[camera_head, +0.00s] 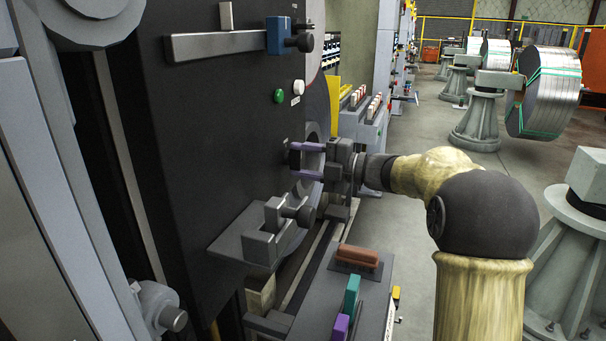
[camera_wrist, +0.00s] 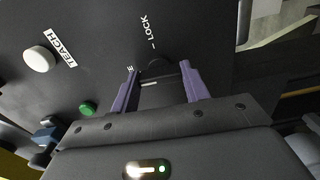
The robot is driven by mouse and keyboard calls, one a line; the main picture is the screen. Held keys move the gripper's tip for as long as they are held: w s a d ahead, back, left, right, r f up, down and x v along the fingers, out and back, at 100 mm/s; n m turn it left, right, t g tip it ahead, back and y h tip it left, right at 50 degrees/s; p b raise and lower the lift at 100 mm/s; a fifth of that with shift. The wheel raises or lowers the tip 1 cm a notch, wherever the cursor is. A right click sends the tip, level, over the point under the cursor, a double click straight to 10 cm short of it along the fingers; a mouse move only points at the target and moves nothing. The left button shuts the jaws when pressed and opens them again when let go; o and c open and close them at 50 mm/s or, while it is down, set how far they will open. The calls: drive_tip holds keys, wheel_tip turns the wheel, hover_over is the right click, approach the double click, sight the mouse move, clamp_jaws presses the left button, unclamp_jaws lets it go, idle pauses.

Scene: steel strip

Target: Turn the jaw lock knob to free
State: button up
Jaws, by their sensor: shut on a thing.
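The jaw lock knob is a small dark knob (camera_wrist: 160,90) on a black panel. My gripper (camera_wrist: 160,80) has its two purple fingers on either side of it and is shut on it. A pale line shows between the fingers; I cannot tell surely which mark it points to. The word LOCK (camera_wrist: 147,28) with a dash is printed on the panel above the knob. A second label by the left finger is mostly hidden, only its last letter E showing. In the head view my gripper (camera_head: 298,160) reaches the panel from the right.
A white button (camera_wrist: 39,59) by a TEACH label and a green button (camera_wrist: 88,108) are beside the knob. A grey bracket (camera_head: 245,240) sticks out below my gripper, and a blue slider (camera_head: 280,36) is on a bar above. A tool tray (camera_head: 372,305) with coloured handles is below.

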drive_tip(key=shift+f+n+b, duration=0.15)
drive_tip(key=shift+n+b, duration=0.15)
drive_tip(key=shift+n, duration=0.1)
drive_tip(key=o, duration=1)
drive_tip(key=shift+s+d, duration=0.1)
drive_tip(key=v, duration=1.7)
drive_tip(key=shift+d, duration=0.15)
